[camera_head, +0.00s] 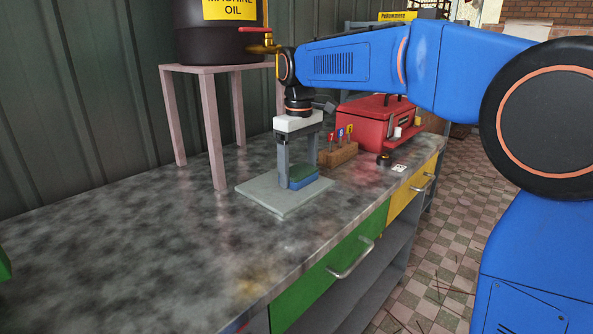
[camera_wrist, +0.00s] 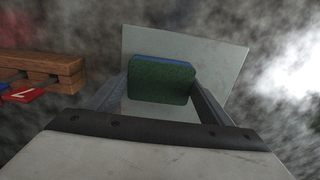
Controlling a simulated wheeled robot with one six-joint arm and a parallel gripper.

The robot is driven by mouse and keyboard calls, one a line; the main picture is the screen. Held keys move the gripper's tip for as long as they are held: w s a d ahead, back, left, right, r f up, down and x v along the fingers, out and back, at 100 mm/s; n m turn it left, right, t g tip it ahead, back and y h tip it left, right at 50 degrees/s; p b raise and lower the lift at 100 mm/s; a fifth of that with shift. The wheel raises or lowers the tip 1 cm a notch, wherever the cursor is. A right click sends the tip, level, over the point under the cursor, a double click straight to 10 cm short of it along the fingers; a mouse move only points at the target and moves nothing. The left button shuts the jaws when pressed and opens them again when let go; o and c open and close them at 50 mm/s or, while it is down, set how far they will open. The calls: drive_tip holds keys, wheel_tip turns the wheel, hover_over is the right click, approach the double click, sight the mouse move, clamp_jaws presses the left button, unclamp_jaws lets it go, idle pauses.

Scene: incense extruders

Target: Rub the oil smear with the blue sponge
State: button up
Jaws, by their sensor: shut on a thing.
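The blue sponge (camera_head: 313,184) has a green top layer and sits at the grey plate (camera_head: 260,192) on the counter. My gripper (camera_head: 298,174) points down from above with a finger on each side of the sponge, shut on it. In the wrist view the sponge (camera_wrist: 161,82) shows its green face between the two fingers, over the pale plate (camera_wrist: 222,66). I cannot tell whether it touches the plate. A faint yellow-brown patch (camera_head: 258,284) shows near the counter's front edge; I cannot tell whether it is the oil smear or a reflection.
A wooden block (camera_head: 340,155) with coloured-handled tools stands just behind the plate, with a red toolbox (camera_head: 375,125) beyond. A pink stand (camera_head: 214,130) carries a dark oil drum (camera_head: 215,42) at the back left.

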drive_tip(key=shift+w+d+f, duration=0.3)
drive_tip(key=shift+w+d, duration=0.35)
drive_tip(key=shift+d, duration=0.15)
drive_tip(key=shift+c, duration=0.7)
drive_tip(key=shift+r, duration=3.15)
drive_tip(key=shift+r, duration=0.1)
drive_tip(key=shift+r, duration=1.4)
